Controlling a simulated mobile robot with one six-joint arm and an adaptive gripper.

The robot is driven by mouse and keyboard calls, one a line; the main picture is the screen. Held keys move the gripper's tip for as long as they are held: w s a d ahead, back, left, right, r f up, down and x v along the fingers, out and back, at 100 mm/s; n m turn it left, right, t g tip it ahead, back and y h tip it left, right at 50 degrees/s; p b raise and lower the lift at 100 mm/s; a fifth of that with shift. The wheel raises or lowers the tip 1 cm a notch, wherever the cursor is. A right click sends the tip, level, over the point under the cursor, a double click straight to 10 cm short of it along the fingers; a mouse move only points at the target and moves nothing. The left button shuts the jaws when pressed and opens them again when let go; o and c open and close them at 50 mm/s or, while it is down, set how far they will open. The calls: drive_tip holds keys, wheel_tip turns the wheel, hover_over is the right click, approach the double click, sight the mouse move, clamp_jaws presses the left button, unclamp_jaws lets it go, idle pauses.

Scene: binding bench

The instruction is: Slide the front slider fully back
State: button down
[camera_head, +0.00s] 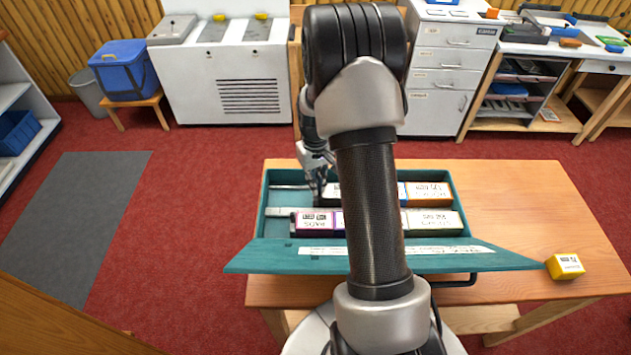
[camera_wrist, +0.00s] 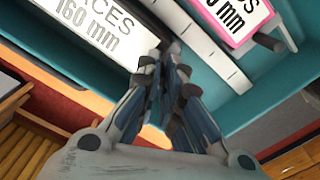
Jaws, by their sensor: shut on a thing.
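An open teal box (camera_head: 259,215) lies on the table, with two rows of labelled blocks inside. The front row begins with a purple-edged block (camera_head: 316,222), seen with its pink edge in the wrist view (camera_wrist: 238,18). A grey piece (camera_head: 283,212) lies left of it; I cannot tell whether it is the front slider. My gripper (camera_head: 321,194) reaches into the box at the left end of the back row, beside a white block (camera_wrist: 98,28). Its fingers (camera_wrist: 170,72) are shut on a small grey piece (camera_wrist: 173,47) at a tick-marked strip (camera_wrist: 212,45). The fingers partly hide this piece.
The teal front flap (camera_head: 380,262) lies open, sticking out past the box's sides. A yellow block (camera_head: 564,266) stands at the table's right. My arm hides the box's middle.

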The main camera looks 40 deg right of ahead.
idle(0.5)
drive_tip(key=w+a, duration=0.2)
drive_tip(key=a, duration=0.1)
drive_tip(key=w+a+p, duration=0.1)
drive_tip(key=w+a, duration=0.1)
drive_tip(key=a, duration=0.1)
drive_tip(key=w+a, duration=0.2)
drive_tip(key=w, duration=0.1)
drive_tip(key=shift+a+r, duration=0.1)
drive_tip(key=shift+a, duration=0.3)
drive_tip(key=c, duration=1.8)
unclamp_jaws()
drive_tip(key=shift+w+a, duration=0.1)
drive_tip(key=shift+o, duration=0.6)
wheel_tip(320, 180, up, 8)
